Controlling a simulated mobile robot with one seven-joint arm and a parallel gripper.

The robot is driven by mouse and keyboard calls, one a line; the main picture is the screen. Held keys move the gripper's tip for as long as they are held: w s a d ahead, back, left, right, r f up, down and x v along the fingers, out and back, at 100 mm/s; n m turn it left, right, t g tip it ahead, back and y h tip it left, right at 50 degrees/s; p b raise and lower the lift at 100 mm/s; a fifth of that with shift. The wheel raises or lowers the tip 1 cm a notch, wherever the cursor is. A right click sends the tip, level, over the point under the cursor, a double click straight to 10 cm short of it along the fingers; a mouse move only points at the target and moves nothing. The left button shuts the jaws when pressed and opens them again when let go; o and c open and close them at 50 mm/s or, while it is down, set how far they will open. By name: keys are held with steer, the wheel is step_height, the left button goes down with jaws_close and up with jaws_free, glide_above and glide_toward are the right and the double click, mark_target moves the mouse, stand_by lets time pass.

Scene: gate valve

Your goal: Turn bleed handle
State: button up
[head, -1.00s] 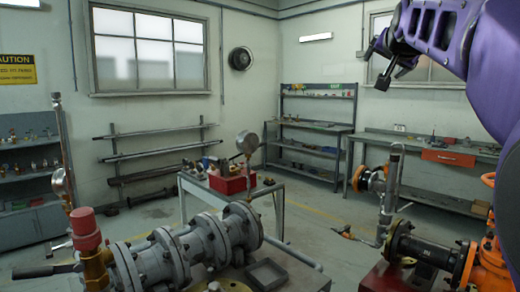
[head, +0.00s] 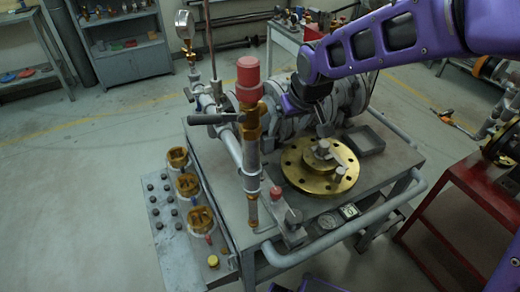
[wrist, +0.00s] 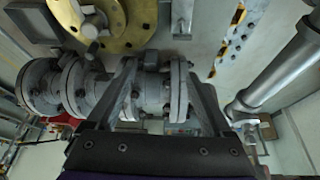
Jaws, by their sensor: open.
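A dark lever handle (head: 215,118) sticks out to the left from a brass valve body (head: 250,130) with a red cap (head: 249,78), on the left of the bench in the head view. A smaller fitting (head: 292,228) with a red-tipped part (head: 276,192) stands near the bench's front edge. I cannot tell for certain which is the bleed handle. My gripper (head: 322,122) hangs above the bench, right of the red-capped valve and near the brass flange. In the wrist view my gripper (wrist: 165,95) is open, with grey flanged pipe (wrist: 150,92) beyond the fingers.
A brass flange disc (head: 320,182) lies on the bench beside a grey tray (head: 362,140). A side shelf (head: 165,235) holds several brass-topped fittings. A pipe rail (head: 345,232) runs along the front edge. A red stand (head: 465,190) is at right. The floor at left is clear.

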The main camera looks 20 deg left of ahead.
steer(key=s+a+f+n, duration=0.1)
steer(key=s+a, duration=0.1)
steer(key=s, duration=0.1)
glide_toward(262, 163)
steer(key=shift+g, duration=0.4)
steer(key=x, duration=1)
steer(key=shift+w+f, duration=0.1)
steer(key=shift+w, duration=0.15)
jaws_close()
